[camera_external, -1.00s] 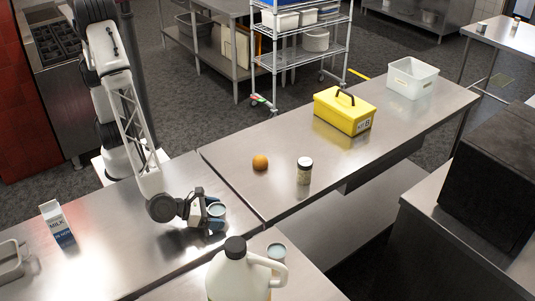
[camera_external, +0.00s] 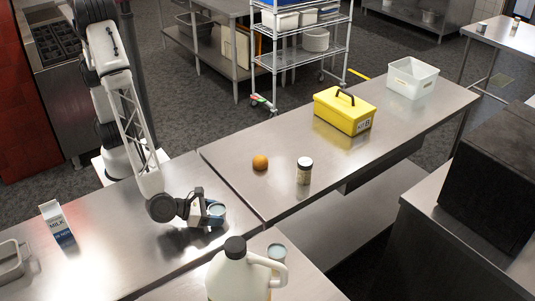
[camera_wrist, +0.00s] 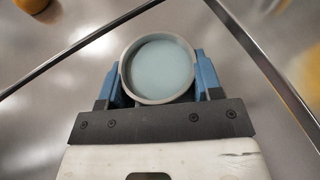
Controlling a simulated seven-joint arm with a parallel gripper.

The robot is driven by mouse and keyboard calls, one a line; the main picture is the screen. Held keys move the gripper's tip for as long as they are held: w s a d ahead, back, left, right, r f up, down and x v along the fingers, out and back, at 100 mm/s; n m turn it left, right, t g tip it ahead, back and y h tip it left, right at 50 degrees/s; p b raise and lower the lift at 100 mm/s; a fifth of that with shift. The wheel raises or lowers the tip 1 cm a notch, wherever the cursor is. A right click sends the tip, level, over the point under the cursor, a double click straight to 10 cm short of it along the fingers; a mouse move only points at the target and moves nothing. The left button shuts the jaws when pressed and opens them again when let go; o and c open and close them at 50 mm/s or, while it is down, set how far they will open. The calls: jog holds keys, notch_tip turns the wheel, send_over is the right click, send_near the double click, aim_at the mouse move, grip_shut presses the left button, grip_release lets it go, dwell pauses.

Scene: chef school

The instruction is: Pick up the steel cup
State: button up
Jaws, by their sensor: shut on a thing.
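The steel cup (camera_external: 217,209) is a small round metal cup with a pale blue-green inside. It stands near the edge of the left steel table in the external view. In the wrist view the cup (camera_wrist: 160,70) is seen from above, upright, between the two blue fingers. My gripper (camera_external: 213,213) is shut on it, with one finger against each side; it also shows in the wrist view (camera_wrist: 158,80). I cannot tell whether the cup's base touches the table.
An orange (camera_external: 260,163), a jar (camera_external: 304,171), a yellow toolbox (camera_external: 343,110) and a white bin (camera_external: 412,78) are on the right table. A milk carton (camera_external: 57,223) stands left.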

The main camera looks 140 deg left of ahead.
aim_at(213, 208)
jog(key=shift+r, duration=0.2)
jog(key=shift+r, duration=1.4)
jog(key=shift+s+r, duration=0.25)
jog(key=shift+s, duration=0.05)
jog(key=s, duration=0.5)
jog(key=s+d+r, duration=0.1)
jog(key=s, duration=0.4)
jog(key=s+d, duration=0.1)
jog(key=s, duration=0.4)
jog(key=shift+s+d+r, duration=0.1)
jog(key=shift+d+r, duration=0.1)
